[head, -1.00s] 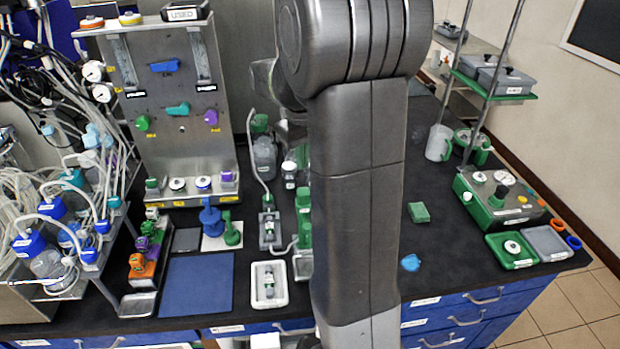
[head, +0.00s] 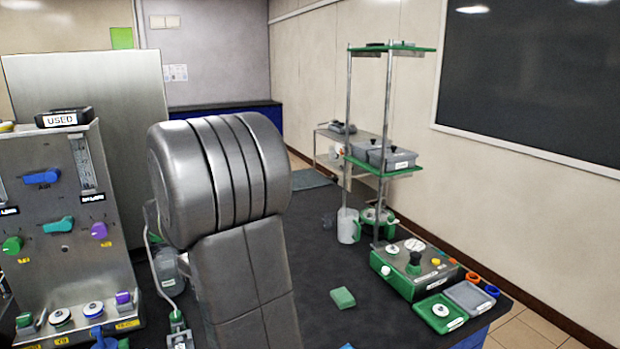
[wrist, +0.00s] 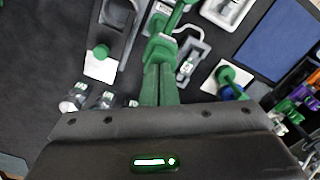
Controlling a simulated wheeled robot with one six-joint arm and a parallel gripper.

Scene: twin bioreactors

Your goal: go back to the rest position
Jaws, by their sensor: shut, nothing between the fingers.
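My gripper (wrist: 160,60) shows in the wrist view, reaching up from the bottom centre. Its two green fingers lie together, shut, with nothing seen between them. Small green-and-grey bench items lie beyond and around the fingertips; the view does not show how far below they are. In the head view my grey arm rises from the bottom centre and hides part of the bench; my gripper is not seen there.
The dark bench (head: 320,285) has clear room around a green sponge (head: 342,298). A green-trimmed control box (head: 414,268) and a shelf stand (head: 348,110) are at right. A metal valve panel (head: 60,210) is at left. A blue mat (wrist: 280,40) shows in the wrist view.

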